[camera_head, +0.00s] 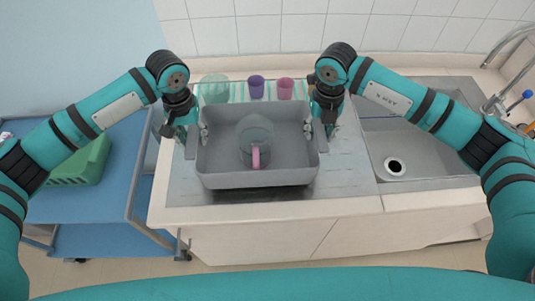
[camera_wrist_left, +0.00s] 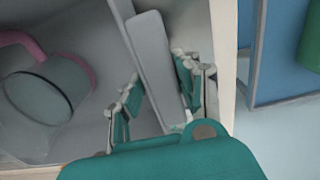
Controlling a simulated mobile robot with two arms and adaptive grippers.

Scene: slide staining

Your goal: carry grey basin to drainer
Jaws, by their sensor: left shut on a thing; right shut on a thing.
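The grey basin (camera_head: 288,178) is over the steel drainer (camera_head: 345,165) beside the sink. A clear jug with a pink handle (camera_head: 256,157) is inside it; the jug also shows in the left wrist view (camera_wrist_left: 48,95). My left gripper (camera_head: 195,132) is shut on the basin's left wall, and the left wrist view shows its fingers on both sides of that wall (camera_wrist_left: 152,65). My right gripper (camera_head: 320,125) is shut on the basin's right wall. A dark shadow lies under the basin's front edge. I cannot tell whether its bottom touches the drainer.
A striped mat (camera_head: 237,92) behind the basin holds a greenish clear bowl (camera_head: 214,88), a purple cup (camera_head: 256,87) and a pink cup (camera_head: 286,88). The sink (camera_head: 425,160) is at right. A blue trolley (camera_head: 110,205) with a green crate (camera_head: 85,165) stands at left.

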